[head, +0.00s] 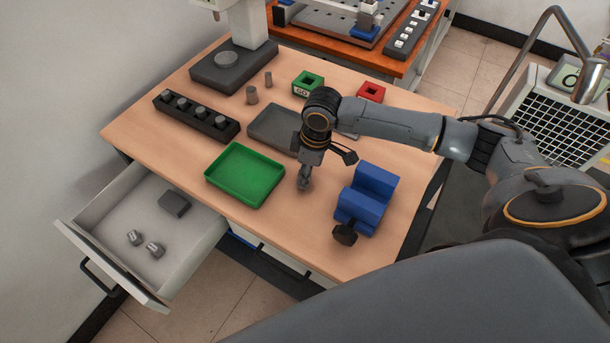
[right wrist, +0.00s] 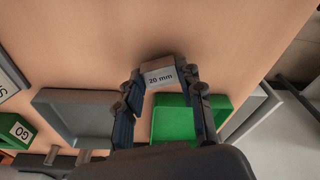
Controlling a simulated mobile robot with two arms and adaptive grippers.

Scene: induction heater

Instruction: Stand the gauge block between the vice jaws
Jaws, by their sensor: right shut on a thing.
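My right gripper (head: 304,184) points down over the table, between the green tray and the vice. In the head view the block is too small and covered to make out clearly. The blue vice (head: 366,198) stands to the right of the gripper, with a gap between its two jaws and a black knob (head: 345,235) at its front. My left gripper is not in view.
The green tray (head: 223,197) and a grey tray (head: 258,125) lie left of and behind the gripper. A green block (head: 308,79) and red block (head: 371,89) stand farther back. An open drawer (head: 102,222) juts out at front left. Wood between gripper and vice is clear.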

